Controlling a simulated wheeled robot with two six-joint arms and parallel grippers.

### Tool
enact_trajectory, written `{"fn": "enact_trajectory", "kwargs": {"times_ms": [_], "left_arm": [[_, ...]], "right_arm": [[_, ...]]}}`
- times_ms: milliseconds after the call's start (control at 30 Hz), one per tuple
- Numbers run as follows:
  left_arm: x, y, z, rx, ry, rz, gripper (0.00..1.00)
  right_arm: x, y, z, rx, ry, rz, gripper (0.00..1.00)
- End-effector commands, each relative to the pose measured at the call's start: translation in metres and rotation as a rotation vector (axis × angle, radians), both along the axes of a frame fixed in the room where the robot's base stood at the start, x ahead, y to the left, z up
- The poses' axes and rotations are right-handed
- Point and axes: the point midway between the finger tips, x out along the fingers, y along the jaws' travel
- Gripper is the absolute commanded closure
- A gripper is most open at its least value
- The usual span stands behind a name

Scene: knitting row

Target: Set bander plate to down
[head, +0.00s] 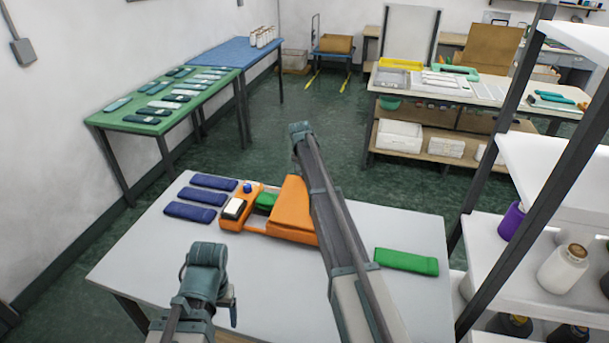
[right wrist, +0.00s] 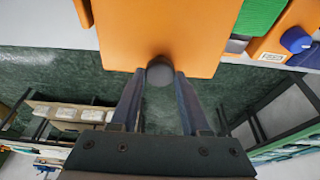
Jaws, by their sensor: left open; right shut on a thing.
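The orange bander (head: 270,228) sits on the grey-white table. Its orange plate (head: 290,200) looks raised and tilted, partly behind my right arm. In the right wrist view the plate (right wrist: 160,30) fills the top middle, with a dark round knob (right wrist: 160,74) at its edge. My right gripper (right wrist: 160,95) is shut on this knob, one finger on each side. A green folded piece (head: 265,201) lies in the bander beside the plate; it also shows in the right wrist view (right wrist: 260,15). My left gripper (head: 208,290) is open and empty over the table's front left.
Several navy folded pieces (head: 203,197) lie left of the bander. A green folded piece (head: 406,262) lies at the table's right. A white shelf (head: 550,170) with bottles stands close on the right. The table's front left is mostly clear.

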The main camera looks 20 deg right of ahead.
Motion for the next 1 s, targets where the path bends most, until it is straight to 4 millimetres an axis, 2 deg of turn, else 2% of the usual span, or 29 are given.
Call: {"fn": "enact_trajectory", "kwargs": {"times_ms": [33, 300, 967, 1000], "left_arm": [[0.000, 0.000, -0.010, 0.000, 0.000, 0.000, 0.23], [0.000, 0.000, -0.030, 0.000, 0.000, 0.001, 0.23], [0.000, 0.000, -0.036, 0.000, 0.000, 0.002, 0.23], [0.000, 0.000, -0.036, 0.000, 0.000, 0.002, 0.23]], "right_arm": [[0.009, -0.007, -0.009, -0.008, -0.013, -0.001, 1.00], [0.018, -0.013, -0.029, -0.009, -0.013, -0.001, 1.00], [0.021, -0.017, -0.035, -0.010, -0.013, -0.002, 1.00], [0.021, -0.017, -0.035, -0.010, -0.013, -0.002, 0.50]]}}
